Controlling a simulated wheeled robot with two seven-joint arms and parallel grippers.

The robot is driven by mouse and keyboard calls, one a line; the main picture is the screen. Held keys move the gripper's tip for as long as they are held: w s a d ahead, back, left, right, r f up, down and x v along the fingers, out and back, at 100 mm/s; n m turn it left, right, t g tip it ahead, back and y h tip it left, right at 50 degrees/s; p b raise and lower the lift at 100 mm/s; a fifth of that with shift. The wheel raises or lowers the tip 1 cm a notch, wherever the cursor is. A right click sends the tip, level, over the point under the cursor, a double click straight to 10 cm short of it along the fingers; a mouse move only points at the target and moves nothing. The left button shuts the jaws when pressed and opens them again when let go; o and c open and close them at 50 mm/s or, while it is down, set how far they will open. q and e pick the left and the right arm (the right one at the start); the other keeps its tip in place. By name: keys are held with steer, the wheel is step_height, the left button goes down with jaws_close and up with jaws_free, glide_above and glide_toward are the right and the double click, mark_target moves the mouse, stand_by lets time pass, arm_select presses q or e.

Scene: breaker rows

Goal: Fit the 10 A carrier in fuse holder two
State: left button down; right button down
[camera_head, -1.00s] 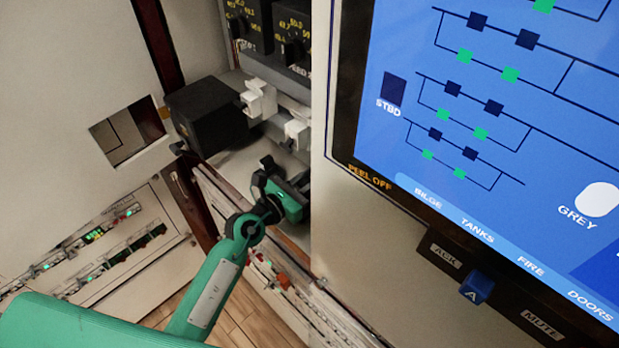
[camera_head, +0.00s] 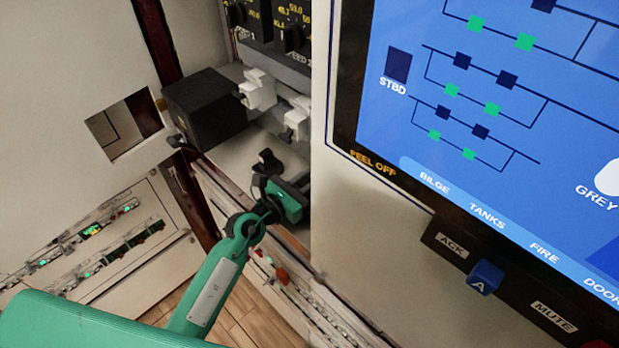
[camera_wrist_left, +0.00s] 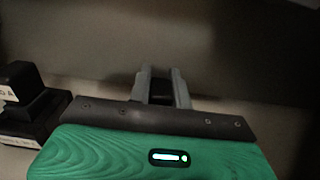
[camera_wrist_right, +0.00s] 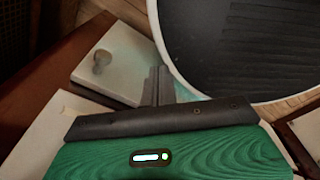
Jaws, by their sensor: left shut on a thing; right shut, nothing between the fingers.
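My left gripper (camera_head: 268,160) is low in front of the open bay, below two white fuse holders (camera_head: 258,90), (camera_head: 297,118), and apart from them. In the left wrist view its fingers (camera_wrist_left: 162,88) are shut on a small dark carrier (camera_wrist_left: 161,93). Mostly the fingers cover it, and no rating on it can be read. Another black carrier-like block (camera_wrist_left: 30,110) stands at the left of that view, its label partly cut off. I cannot tell which holder is number two. My right gripper (camera_wrist_right: 157,84) is shut and empty, outside the head view.
A black box (camera_head: 205,108) stands left of the holders, and dark dial units (camera_head: 290,25) sit above. A large panel with a blue screen (camera_head: 480,110) walls off the right. Near my right gripper are a pale plate (camera_wrist_right: 115,65) and a white-rimmed dark disc (camera_wrist_right: 240,45).

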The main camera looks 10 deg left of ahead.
arm_select(q)
steer(key=shift+f, duration=0.15)
steer(key=c, duration=1.2)
jaws_free()
steer(key=shift+s+a, duration=0.3)
steer(key=shift+s, duration=0.1)
steer(key=b+v, duration=0.3)
steer(key=v, duration=0.9)
steer(key=shift+s+a+b, duration=0.15)
steer(key=shift+s+b, duration=0.2)
steer(key=shift+b, duration=0.05)
